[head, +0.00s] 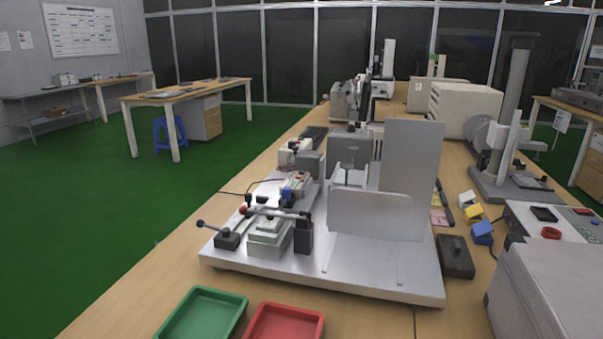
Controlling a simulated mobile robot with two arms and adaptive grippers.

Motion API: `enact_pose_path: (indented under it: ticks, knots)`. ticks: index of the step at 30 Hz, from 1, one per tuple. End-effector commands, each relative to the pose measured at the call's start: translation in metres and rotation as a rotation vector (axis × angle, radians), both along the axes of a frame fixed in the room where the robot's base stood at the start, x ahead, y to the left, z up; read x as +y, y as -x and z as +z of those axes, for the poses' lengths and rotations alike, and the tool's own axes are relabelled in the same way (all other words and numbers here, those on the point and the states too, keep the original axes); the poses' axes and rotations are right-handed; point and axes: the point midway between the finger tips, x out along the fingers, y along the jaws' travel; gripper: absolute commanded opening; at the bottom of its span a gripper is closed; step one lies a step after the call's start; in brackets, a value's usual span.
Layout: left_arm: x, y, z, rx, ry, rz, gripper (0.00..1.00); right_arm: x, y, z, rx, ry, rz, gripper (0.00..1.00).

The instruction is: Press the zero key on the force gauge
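I cannot pick out the force gauge or its zero key with certainty in the head view. A grey boxy unit (350,150) stands upright near the back of a pale base plate (360,282), beside a tall grey panel (412,165). No keys can be made out on it. A test stand with a tall grey column (514,85) stands on the right side of the bench; no keys are readable there either. Neither of my grippers is in view.
A green tray (203,314) and a red tray (285,323) lie in front. A dark box (455,257) and small coloured blocks (473,212) lie right of the plate.

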Motion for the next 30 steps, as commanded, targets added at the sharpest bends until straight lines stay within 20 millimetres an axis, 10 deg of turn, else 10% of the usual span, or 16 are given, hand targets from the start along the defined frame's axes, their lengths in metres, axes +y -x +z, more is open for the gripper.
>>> enact_pose_path:
  ticks: [3,9,30]
  knots:
    - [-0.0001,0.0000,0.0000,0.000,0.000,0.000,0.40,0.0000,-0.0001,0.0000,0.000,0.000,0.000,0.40]
    - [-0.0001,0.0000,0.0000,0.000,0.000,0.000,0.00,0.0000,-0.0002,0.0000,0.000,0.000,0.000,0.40]
    - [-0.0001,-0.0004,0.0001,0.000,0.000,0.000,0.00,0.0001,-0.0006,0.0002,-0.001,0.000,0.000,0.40]
